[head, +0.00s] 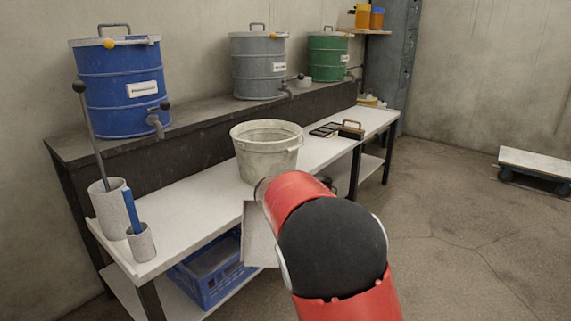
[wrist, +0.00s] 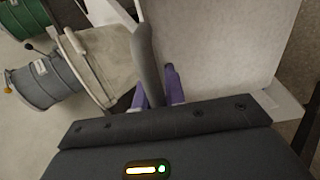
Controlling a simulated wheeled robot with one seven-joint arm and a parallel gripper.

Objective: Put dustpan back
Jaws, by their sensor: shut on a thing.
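My gripper (wrist: 155,84) has purple fingers and is shut on the grey handle of the dustpan (wrist: 146,50) in the wrist view. In the head view my red and black arm hides the gripper. A pale flat plate, which looks like the dustpan's pan (head: 258,235), shows left of the arm, in front of the table's front edge. I cannot tell whether it touches the table.
A white bench (head: 185,215) bears a pale bucket (head: 266,155), with holders (head: 115,208) at its left end and small dark trays (head: 325,130) farther back. Blue (head: 122,85), grey (head: 260,65) and green drums (head: 327,55) stand behind. A blue crate (head: 205,272) sits below.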

